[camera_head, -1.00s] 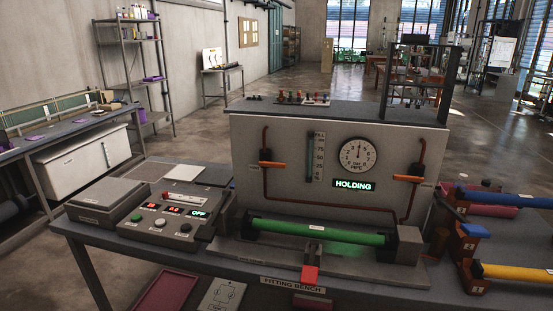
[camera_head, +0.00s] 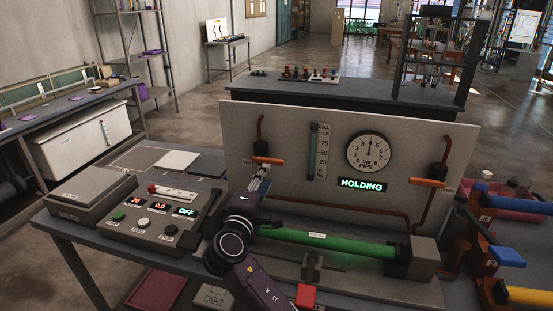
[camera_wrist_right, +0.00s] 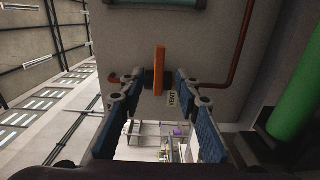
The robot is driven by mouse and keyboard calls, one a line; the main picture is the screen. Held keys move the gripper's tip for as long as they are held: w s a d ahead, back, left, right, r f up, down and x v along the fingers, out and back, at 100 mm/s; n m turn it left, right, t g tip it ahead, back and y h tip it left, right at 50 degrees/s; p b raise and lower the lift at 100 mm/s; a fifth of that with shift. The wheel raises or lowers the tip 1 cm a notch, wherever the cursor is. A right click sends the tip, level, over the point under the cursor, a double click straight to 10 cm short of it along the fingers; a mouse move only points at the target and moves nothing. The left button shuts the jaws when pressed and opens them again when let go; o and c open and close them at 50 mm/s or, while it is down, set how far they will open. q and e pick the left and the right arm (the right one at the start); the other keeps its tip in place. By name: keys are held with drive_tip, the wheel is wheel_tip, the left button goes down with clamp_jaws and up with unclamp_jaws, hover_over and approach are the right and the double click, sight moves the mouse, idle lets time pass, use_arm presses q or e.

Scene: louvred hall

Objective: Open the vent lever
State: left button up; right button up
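The vent lever is the left orange lever (camera_head: 268,160) on the grey panel, lying level across its red pipe. In the wrist view the orange lever (camera_wrist_right: 159,70) stands beside a "VENT" label. My right gripper (camera_head: 263,178) is just below and in front of it in the head view. In the wrist view my right gripper (camera_wrist_right: 157,88) is open, with one blue-padded finger on each side of the lever's line; I see no contact. The display (camera_head: 362,185) reads "HOLDING". The gauge (camera_head: 368,151) needle points up. My left gripper is not in view.
A second orange lever (camera_head: 428,182) is on the panel's right. A control box (camera_head: 160,215) stands left. A rack with blue and yellow pipes (camera_head: 490,240) is at right.

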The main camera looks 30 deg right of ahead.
sight(273, 163)
drive_tip(key=b+x, duration=0.1)
drive_tip(key=x, duration=0.4)
drive_tip(key=shift+w+d+f, duration=0.1)
drive_tip(key=shift+w+d, duration=0.05)
drive_tip(key=shift+d, duration=0.05)
drive_tip(key=shift+x, duration=0.95)
drive_tip(key=shift+w+d+b, duration=0.4)
drive_tip(key=shift+w+d, duration=0.05)
drive_tip(key=shift+d, duration=0.05)
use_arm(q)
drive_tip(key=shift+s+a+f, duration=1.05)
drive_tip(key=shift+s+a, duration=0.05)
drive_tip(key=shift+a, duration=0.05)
use_arm(e)
drive_tip(key=shift+w+d, duration=0.1)
drive_tip(key=shift+w, duration=0.05)
drive_tip(key=shift+c, duration=0.4)
clamp_jaws()
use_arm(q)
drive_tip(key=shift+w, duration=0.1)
